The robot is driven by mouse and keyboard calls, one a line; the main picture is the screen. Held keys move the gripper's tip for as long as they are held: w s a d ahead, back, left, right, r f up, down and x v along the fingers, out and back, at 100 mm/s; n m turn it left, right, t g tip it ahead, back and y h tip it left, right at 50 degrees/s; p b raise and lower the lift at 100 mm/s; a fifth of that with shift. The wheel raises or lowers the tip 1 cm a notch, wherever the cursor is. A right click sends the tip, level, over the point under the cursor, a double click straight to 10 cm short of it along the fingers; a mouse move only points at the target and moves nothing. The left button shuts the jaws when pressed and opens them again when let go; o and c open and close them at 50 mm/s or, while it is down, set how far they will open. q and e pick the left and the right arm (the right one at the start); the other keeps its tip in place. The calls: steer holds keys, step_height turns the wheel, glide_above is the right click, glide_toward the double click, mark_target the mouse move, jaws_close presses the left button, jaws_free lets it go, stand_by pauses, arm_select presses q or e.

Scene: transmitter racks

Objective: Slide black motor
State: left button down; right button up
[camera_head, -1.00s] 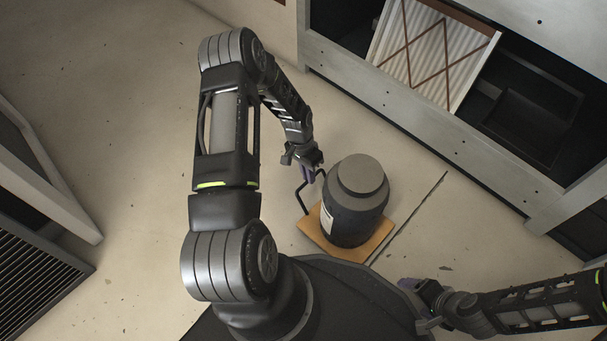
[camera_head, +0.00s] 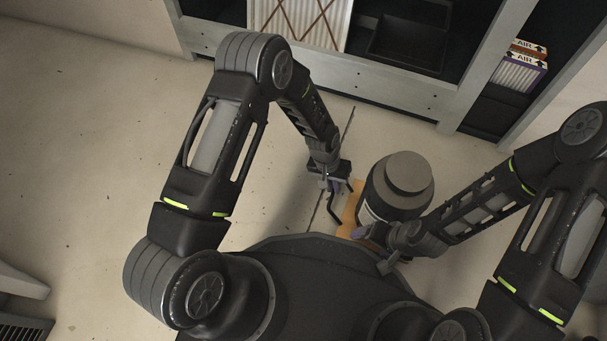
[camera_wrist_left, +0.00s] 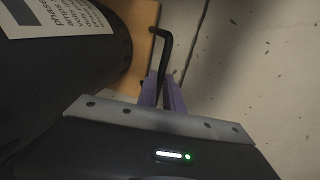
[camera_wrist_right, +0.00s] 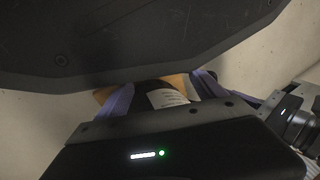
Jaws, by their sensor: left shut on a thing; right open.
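The black motor (camera_head: 399,187) is a dark cylinder with a grey stepped top. It stands upright on an orange-brown board (camera_head: 349,211). A black bent handle (camera_head: 334,205) rises at the board's left side. My left gripper (camera_head: 337,188) is shut on this handle, and the left wrist view shows the handle (camera_wrist_left: 166,50) between its purple fingers (camera_wrist_left: 162,92). My right gripper (camera_head: 366,236) is open and low, near the motor's front. In the right wrist view, part of the motor and its white label (camera_wrist_right: 168,98) show between the spread fingers (camera_wrist_right: 158,97).
A grey rack (camera_head: 350,75) with a pleated filter (camera_head: 305,20) runs along the back. Boxes marked AIR (camera_head: 520,68) sit in a bay at the right. Open floor (camera_head: 90,150) lies to the left. My own dark base is close in front of the board.

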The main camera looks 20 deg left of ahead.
arm_select(q)
steer(key=d, duration=0.5)
steer(key=shift+s+d, duration=0.15)
steer(key=shift+s, duration=0.15)
steer(key=shift+d, duration=0.1)
steer(key=c, duration=1.5)
jaws_free()
steer(key=shift+w, duration=0.1)
step_height(320, 180, up, 8)
steer(key=a+p, duration=0.1)
steer(key=p, duration=0.2)
steer(key=shift+a+f, duration=0.15)
steer(key=shift+a, duration=0.1)
